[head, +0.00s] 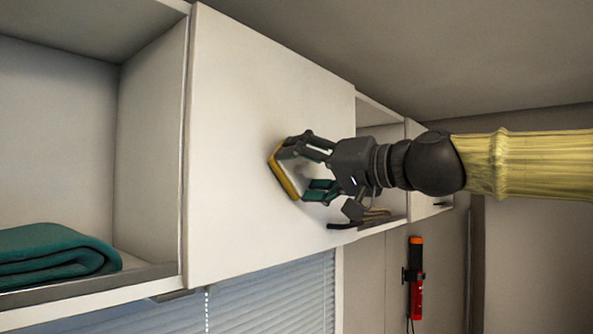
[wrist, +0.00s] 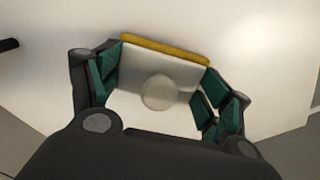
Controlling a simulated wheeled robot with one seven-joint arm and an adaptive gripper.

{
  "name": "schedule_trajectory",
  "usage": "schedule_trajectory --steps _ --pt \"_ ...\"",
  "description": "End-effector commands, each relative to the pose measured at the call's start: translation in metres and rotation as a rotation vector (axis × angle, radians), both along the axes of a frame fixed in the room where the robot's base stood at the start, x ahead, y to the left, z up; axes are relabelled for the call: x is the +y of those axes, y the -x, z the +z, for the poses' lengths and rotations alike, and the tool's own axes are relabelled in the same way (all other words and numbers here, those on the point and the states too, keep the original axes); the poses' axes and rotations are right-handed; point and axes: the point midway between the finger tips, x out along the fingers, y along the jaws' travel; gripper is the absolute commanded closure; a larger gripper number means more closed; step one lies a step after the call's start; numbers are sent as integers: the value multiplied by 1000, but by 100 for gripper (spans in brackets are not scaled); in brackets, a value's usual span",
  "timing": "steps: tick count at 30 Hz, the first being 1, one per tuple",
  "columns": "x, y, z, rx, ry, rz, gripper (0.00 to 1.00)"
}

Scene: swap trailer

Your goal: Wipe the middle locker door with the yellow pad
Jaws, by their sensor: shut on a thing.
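The middle locker door (head: 235,130) is a plain white panel, closed, between two open compartments in the head view. It also fills most of the wrist view (wrist: 250,50) behind the pad. The yellow pad (head: 284,175) has a pale backing with a round knob, seen in the wrist view (wrist: 165,46). My gripper (head: 308,168) is shut on the pad's backing, with a green-padded finger on each side. The pad's yellow face is turned to the door near its right part and appears to be against it. Whether it fully touches is hard to tell.
A folded teal cloth (head: 55,251) lies in the open left compartment. Another open compartment (head: 380,118) is right of the door. Window blinds (head: 270,302) hang below. A red and black torch-like thing (head: 416,280) is mounted on the wall at lower right.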

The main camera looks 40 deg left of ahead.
Motion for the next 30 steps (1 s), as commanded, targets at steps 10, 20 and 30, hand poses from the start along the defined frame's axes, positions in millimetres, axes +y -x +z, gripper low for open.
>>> schedule_trajectory --steps 10,20,30 --pt "0 -13 0 0 1 1 41" --pt "0 -35 0 1 0 0 41" --pt "0 -46 0 1 -1 -1 41"
